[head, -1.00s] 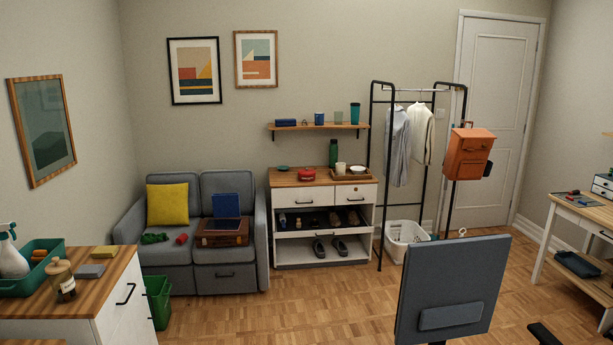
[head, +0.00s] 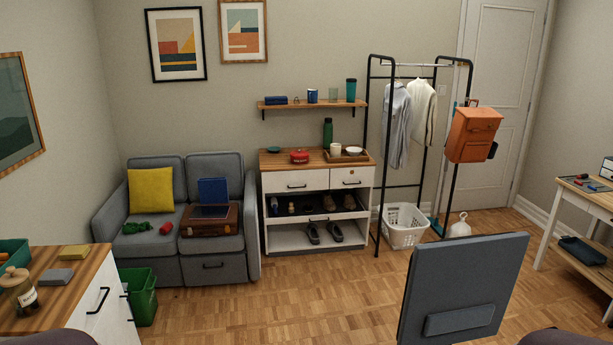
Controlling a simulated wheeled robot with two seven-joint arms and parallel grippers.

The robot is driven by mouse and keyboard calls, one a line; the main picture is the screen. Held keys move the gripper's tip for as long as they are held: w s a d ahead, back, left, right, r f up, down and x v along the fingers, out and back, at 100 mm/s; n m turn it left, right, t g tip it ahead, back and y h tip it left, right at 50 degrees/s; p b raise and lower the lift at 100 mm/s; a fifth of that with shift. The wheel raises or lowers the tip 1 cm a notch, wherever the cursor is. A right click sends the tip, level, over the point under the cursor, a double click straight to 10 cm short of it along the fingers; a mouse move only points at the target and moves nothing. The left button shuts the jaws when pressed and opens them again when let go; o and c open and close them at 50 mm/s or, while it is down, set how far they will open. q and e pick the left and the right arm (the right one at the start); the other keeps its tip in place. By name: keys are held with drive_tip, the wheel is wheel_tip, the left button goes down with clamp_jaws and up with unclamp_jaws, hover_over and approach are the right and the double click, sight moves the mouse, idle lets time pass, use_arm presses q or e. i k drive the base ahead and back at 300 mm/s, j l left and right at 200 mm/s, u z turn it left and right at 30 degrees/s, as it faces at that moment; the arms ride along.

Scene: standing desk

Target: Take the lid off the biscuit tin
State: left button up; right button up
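A small round red container (head: 299,156), which looks like the biscuit tin, sits on the wooden top of the white cabinet (head: 275,180) against the far wall. It is too small to tell its lid from its body. Neither of my grippers is in view. Only dark rounded shapes, possibly my arms, show at the bottom left and bottom right edges.
A blue-grey chair back (head: 462,290) stands in the right foreground. A wood-topped cabinet (head: 75,285) is at the left front, with a green bin (head: 140,298) beside it. A grey sofa (head: 200,245) is left of the white cabinet. Parquet floor (head: 300,290) between is clear.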

sight(300, 153)
drive_tip(key=i, duration=3.25)
drive_tip(key=i+u, duration=0.15)
drive_tip(key=i, duration=0.4)
drive_tip(key=i+l+u, duration=0.15)
drive_tip(key=i, duration=0.35)
drive_tip(key=i+l+u, duration=0.15)
drive_tip(key=i, duration=0.4)
drive_tip(key=i+l+u, duration=0.9)
drive_tip(key=i+l, duration=0.1)
drive_tip(key=i, duration=0.05)
